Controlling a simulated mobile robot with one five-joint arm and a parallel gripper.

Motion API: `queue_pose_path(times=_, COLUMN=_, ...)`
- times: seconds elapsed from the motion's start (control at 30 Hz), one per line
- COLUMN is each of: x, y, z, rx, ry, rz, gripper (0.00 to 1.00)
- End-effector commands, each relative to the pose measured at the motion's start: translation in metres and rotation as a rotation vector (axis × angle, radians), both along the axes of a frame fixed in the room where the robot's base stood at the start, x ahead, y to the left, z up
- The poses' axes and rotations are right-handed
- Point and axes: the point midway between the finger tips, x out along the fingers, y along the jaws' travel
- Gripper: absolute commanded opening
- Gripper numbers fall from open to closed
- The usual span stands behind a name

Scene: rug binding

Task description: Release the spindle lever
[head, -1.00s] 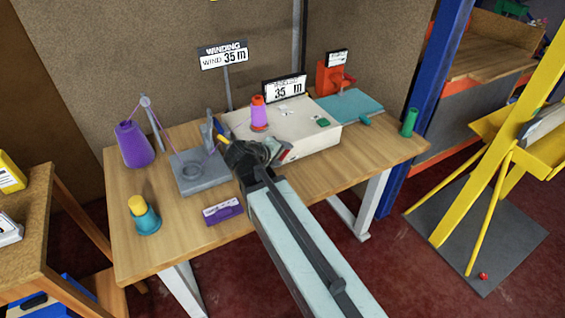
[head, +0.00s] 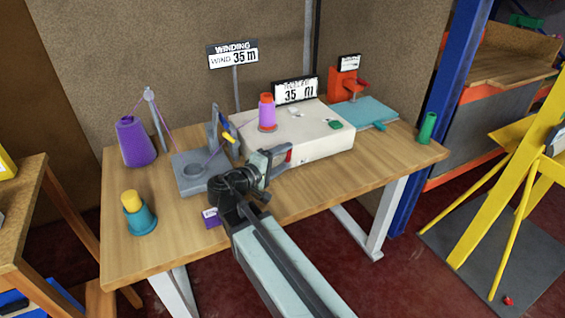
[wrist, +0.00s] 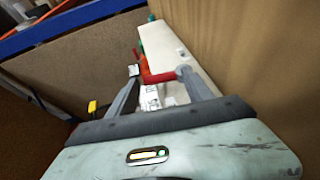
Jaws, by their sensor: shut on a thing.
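The white winding machine (head: 318,147) stands on the wooden table and carries a purple-wound spool with an orange top (head: 267,112). A red lever (head: 289,156) sits at its left front, mostly hidden by my gripper (head: 280,156). In the wrist view the red lever (wrist: 158,77) lies crosswise between the fingertips of my gripper (wrist: 160,72), its right end against the right finger. My gripper is shut on this lever. The display (head: 296,90) behind the machine reads 35 m.
A grey base with an upright post (head: 190,181), a purple thread cone (head: 135,142) and a teal pot with a yellow top (head: 140,217) stand at left. A teal plate (head: 365,110) and green cylinder (head: 427,127) are at right. The front right tabletop is clear.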

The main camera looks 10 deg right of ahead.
Motion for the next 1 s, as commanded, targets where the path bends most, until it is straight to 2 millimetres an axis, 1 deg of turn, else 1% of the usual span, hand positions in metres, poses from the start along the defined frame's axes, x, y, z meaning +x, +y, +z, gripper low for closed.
queue_pose_path(times=0.37, x=-0.001, y=0.001, z=-0.001, rx=0.002, ry=0.002, rz=-0.001, gripper=0.19)
queue_pose_path(times=0.4, x=-0.001, y=0.001, z=-0.001, rx=0.002, ry=0.002, rz=-0.001, gripper=0.71)
queue_pose_path(times=0.43, x=-0.001, y=0.001, z=-0.001, rx=0.001, ry=0.001, rz=-0.001, gripper=0.79)
queue_pose_path(times=0.47, x=-0.001, y=0.001, z=-0.001, rx=0.001, ry=0.001, rz=-0.001, gripper=0.81)
queue_pose_path(times=0.77, x=-0.001, y=0.002, z=0.0, rx=-0.001, ry=0.001, rz=0.0, gripper=0.81)
queue_pose_path(times=0.87, x=-0.009, y=0.01, z=0.002, rx=-0.001, ry=0.001, rz=0.001, gripper=0.81)
queue_pose_path(times=1.0, x=-0.027, y=0.031, z=0.007, rx=0.0, ry=0.0, rz=0.004, gripper=0.81)
